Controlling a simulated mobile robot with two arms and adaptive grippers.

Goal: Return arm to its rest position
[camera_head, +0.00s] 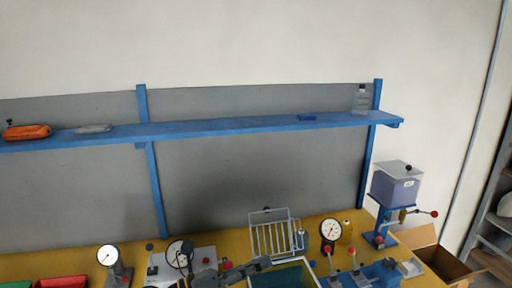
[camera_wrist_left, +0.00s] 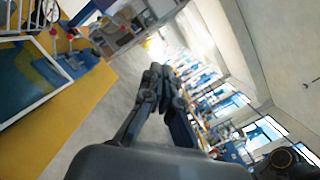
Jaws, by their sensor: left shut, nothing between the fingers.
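My left gripper (camera_head: 262,264) shows at the bottom of the head view, low over the yellow bench (camera_head: 330,217). Behind the fingertips there is open grey floor and a blurred row of benches. My right gripper is in neither view.
A white wire rack (camera_head: 272,236) stands behind my gripper. Dial gauges (camera_head: 331,231), (camera_head: 108,256) and a blue press (camera_head: 390,215) stand on the bench. A blue shelf (camera_head: 220,127) spans the wall above. A cardboard box (camera_head: 440,262) is at the right.

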